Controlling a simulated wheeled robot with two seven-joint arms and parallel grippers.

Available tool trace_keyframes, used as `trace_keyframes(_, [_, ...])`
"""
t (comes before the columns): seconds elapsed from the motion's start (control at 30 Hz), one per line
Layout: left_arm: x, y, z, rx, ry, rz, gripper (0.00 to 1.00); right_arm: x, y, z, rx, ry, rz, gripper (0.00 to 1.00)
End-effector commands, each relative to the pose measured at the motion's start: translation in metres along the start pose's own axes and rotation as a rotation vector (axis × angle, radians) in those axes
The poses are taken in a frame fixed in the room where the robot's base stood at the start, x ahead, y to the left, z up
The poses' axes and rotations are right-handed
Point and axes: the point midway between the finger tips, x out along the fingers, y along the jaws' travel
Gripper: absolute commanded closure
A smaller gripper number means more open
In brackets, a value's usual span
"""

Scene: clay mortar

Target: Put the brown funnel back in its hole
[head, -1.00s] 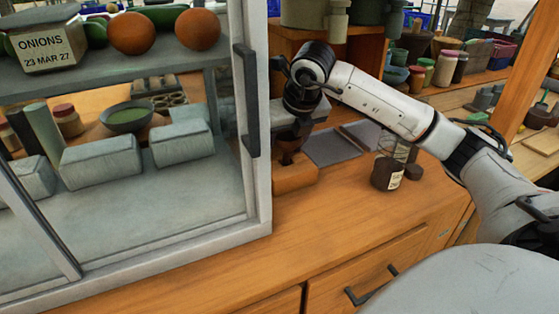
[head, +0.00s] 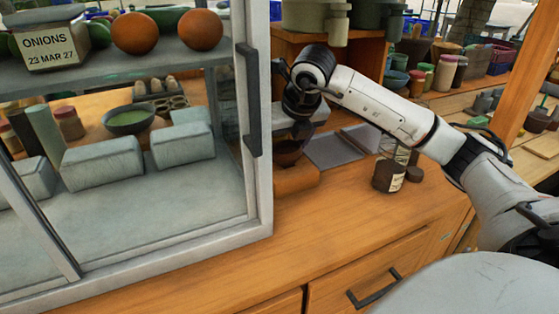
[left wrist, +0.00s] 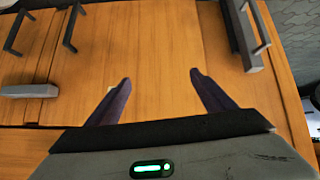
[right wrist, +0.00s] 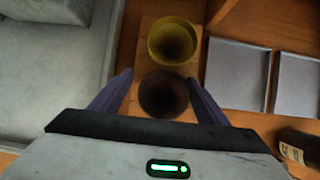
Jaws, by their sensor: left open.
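The brown funnel (head: 287,157) sits upright at the top of the orange-brown wooden block (head: 297,182) on the counter; its stem is hidden. In the right wrist view the brown funnel (right wrist: 163,95) lies between the spread fingers of my right gripper (right wrist: 160,77), with a gap beside the left finger. A yellow funnel (right wrist: 173,41) stands on the block just behind it. My right gripper is open, directly above the brown funnel. My left gripper (left wrist: 160,76) is open and empty, facing wooden drawer fronts; it is out of the head view.
A glass-fronted cabinet (head: 258,190) stands close on the left of the block. Grey trays (head: 335,150) lie behind it to the right. A dark labelled jar (head: 388,176) stands to the right. The counter front (head: 340,225) is clear.

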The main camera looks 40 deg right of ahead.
Motion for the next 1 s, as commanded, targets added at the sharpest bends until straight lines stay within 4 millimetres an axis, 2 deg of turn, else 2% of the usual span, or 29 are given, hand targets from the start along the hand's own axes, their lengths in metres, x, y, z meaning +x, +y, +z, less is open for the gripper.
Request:
trace_keyframes(0.03, [0.003, 0.0, 0.003, 0.0, 0.0, 0.0, 0.24, 0.03, -0.001, -0.027, -0.011, 0.08, -0.017, 0.24])
trace_keyframes(0.33, [0.003, 0.0, 0.004, -0.001, -0.003, 0.002, 0.24, 0.03, -0.002, -0.027, -0.013, 0.082, -0.019, 0.24])
trace_keyframes(0.4, [-0.004, 0.002, -0.005, -0.002, 0.006, 0.009, 0.24, 0.03, -0.002, -0.028, -0.013, 0.083, -0.019, 0.24])
trace_keyframes(0.47, [-0.007, 0.003, -0.01, -0.001, 0.014, 0.011, 0.24, 0.018, -0.001, -0.025, -0.013, 0.073, -0.018, 0.24])
trace_keyframes(0.57, [-0.007, 0.003, -0.006, -0.001, 0.006, 0.01, 0.24, -0.005, -0.001, -0.023, -0.011, 0.062, -0.02, 0.24])
trace_keyframes(0.8, [-0.011, 0.003, -0.011, 0.001, 0.007, 0.008, 0.24, -0.067, 0.003, -0.014, -0.008, 0.019, -0.013, 0.24])
trace_keyframes(1.0, [-0.013, 0.003, -0.011, 0.003, 0.0, 0.007, 0.24, -0.104, 0.006, -0.008, -0.008, -0.006, -0.008, 0.24])
